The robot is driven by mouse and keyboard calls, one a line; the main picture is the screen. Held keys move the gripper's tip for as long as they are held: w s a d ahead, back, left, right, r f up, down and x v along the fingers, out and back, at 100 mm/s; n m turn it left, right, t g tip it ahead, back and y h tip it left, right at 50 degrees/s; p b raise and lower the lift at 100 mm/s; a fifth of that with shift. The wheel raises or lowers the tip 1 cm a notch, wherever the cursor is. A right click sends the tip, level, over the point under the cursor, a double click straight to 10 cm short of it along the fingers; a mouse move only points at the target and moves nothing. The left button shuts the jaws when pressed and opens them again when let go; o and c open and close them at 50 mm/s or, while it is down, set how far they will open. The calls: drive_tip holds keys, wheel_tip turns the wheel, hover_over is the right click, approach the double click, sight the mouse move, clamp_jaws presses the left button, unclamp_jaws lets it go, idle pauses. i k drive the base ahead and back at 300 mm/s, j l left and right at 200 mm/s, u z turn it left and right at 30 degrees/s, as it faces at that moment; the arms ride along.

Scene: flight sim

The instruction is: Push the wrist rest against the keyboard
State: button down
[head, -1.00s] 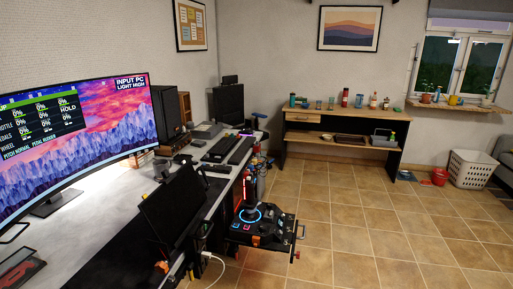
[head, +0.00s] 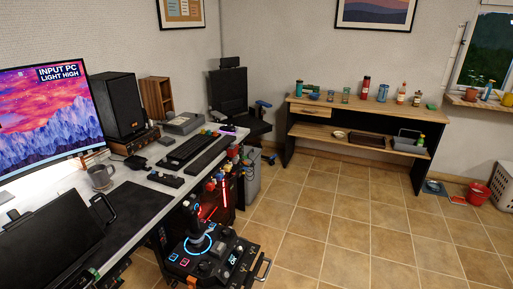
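The keyboard (head: 187,150) is a long dark slab with keys on the far part of the light desk, angled away from me. The wrist rest (head: 211,155) is a plain dark strip lying to its right, near the desk's right edge and roughly parallel to it. A narrow pale strip of desktop seems to show between the two, so they look apart. My gripper is not in view.
A mug (head: 101,177), a small dark panel (head: 165,178) and a black mat (head: 120,212) are on the nearer desk. A black chair (head: 232,98) stands beyond. Tiled floor (head: 330,220) is open to the right.

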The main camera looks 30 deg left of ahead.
sight(195, 168)
drive_tip(key=i+u, duration=0.3)
drive_tip(key=i, duration=0.25)
drive_tip(key=i+u, duration=0.3)
drive_tip(key=i, duration=0.25)
drive_tip(key=i+l+u, duration=0.3)
drive_tip(key=i, duration=0.2)
drive_tip(key=i+j, duration=0.3)
drive_tip(key=i, duration=0.15)
drive_tip(key=i+j, duration=0.25)
drive_tip(key=i, duration=0.25)
drive_tip(key=i+j+u, duration=0.1)
drive_tip(key=i+j, duration=0.2)
drive_tip(key=i, duration=0.15)
